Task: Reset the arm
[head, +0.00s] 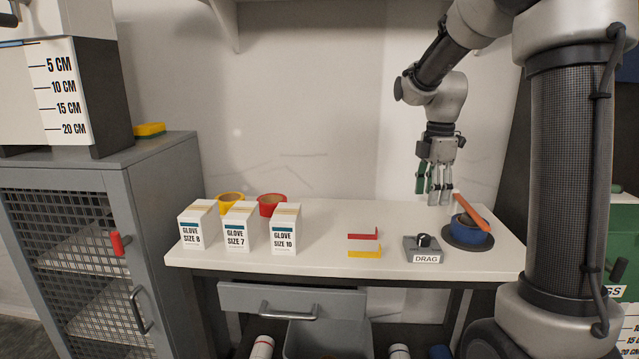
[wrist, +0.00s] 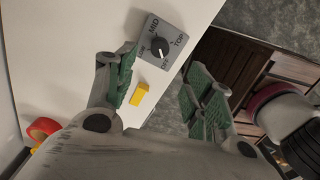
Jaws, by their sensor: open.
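My gripper (head: 437,198) hangs fingers-down above the right part of the white bench, with nothing between its fingers. In the wrist view the two green-padded fingers of my gripper (wrist: 162,88) are spread wide apart. The grey control box (head: 424,252) labelled DRAG, with a black knob, stands on the bench below and slightly left of the gripper. The box (wrist: 160,42) also shows in the wrist view, with MID and TOP marked around its knob. My arm comes down from the upper right of the head view.
A blue bowl (head: 470,230) with an orange bar leaning on it sits on a dark round base at right. A red block (head: 363,234) and yellow block (head: 364,251) lie left of the control box. Glove boxes (head: 240,228) and tape rolls (head: 271,204) stand left. The bench's middle back is clear.

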